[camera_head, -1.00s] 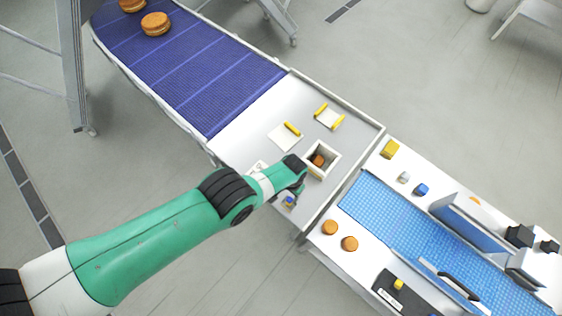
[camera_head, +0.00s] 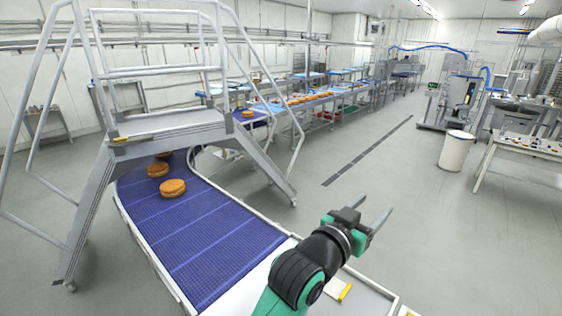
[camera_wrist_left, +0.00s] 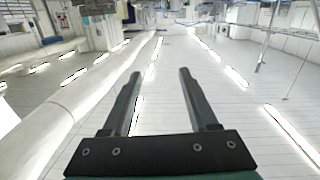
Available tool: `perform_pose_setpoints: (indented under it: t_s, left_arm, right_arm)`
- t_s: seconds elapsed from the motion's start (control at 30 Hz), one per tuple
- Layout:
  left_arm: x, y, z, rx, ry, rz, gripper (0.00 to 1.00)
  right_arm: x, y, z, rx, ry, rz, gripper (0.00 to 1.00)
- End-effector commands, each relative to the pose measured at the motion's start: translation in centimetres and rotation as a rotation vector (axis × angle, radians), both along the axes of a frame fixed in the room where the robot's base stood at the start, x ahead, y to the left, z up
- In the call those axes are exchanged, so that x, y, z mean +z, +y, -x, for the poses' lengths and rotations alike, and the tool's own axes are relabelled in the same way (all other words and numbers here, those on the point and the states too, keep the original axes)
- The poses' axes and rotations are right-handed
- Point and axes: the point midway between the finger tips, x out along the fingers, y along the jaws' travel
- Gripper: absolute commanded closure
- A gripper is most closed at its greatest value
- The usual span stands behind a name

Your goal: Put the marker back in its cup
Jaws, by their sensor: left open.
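My left gripper (camera_head: 375,204) is raised above the white worktop, its two fingers spread and pointing up and away. In the left wrist view its fingers (camera_wrist_left: 160,74) are apart with nothing between them. The marker and its cup cannot be made out in either current view. The arm hides part of the worktop, and the lower edge of the head view cuts off more. A small white holder with a yellow end (camera_head: 344,291) shows just right of my arm. My right gripper is in neither view.
A blue conveyor (camera_head: 215,235) carries round filled cakes (camera_head: 172,188) at the left. A metal step frame (camera_head: 170,125) straddles it. Open grey floor lies right of the arm, with a white bin (camera_head: 456,150) and a table (camera_head: 530,146) farther back.

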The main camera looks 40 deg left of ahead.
Motion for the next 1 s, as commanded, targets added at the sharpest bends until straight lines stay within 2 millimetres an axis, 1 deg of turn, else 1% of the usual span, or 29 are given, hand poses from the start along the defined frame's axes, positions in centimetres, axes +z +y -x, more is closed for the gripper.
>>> perform_pose_setpoints:
  t_s: [0.03,0.07,0.1,0.17,0.2,0.3,0.4,0.47,1.0]
  left_arm:
    - [5.6,0.3,2.7,0.002,-0.149,0.004,0.41]
    - [8.6,0.5,4.6,0.003,-0.235,0.006,0.41]
    - [12.2,0.8,7.4,0.005,-0.344,0.009,0.41]
    - [16.7,1.1,11.9,0.009,-0.495,0.012,0.41]
    - [19.0,1.3,14.9,0.011,-0.583,0.014,0.41]
    - [22.6,1.7,20.9,0.016,-0.75,0.016,0.41]
    - [24.0,1.9,24.3,0.019,-0.837,0.015,0.41]
    - [24.4,2.0,25.1,0.02,-0.857,0.016,0.41]
    - [24.4,2.0,25.1,0.02,-0.859,0.017,0.41]
  right_arm:
    - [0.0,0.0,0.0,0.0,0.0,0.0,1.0]
    - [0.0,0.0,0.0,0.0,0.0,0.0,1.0]
    - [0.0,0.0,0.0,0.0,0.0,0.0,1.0]
    - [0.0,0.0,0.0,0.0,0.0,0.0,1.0]
    - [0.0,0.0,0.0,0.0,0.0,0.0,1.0]
    - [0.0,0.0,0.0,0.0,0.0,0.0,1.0]
    - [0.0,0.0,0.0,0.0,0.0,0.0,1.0]
    - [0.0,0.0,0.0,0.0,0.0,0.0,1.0]
    - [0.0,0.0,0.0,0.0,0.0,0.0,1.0]
